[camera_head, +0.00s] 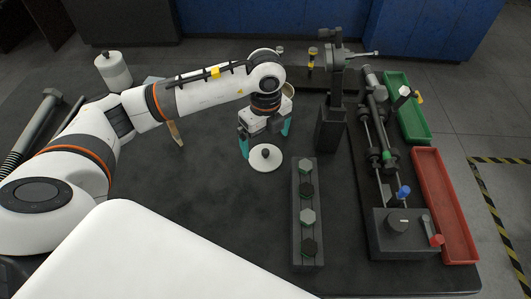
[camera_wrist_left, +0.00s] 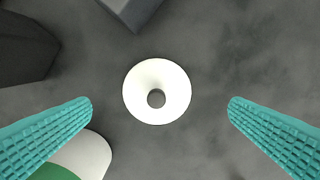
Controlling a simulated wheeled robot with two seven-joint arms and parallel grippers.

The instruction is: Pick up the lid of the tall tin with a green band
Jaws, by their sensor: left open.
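A round white lid (camera_head: 265,158) with a dark knob appears to lie flat on the dark table. It is also near the middle of the left wrist view (camera_wrist_left: 157,78). My left gripper (camera_head: 265,143) points down close above the lid. Its teal fingers are open, and in the left wrist view (camera_wrist_left: 160,103) they are spread to either side of the lid with gaps. A white and green round thing (camera_wrist_left: 95,153), perhaps the green-banded tin, is at the lower left of that view, partly hidden by a finger. My right gripper is not in view.
A dark rack (camera_head: 306,230) with several hex pieces is right of the lid. Beyond it are a dark post (camera_head: 331,130), a machine with rods, a green tray (camera_head: 425,135) and a red tray (camera_head: 455,225). A white canister (camera_head: 113,72) is at the back left.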

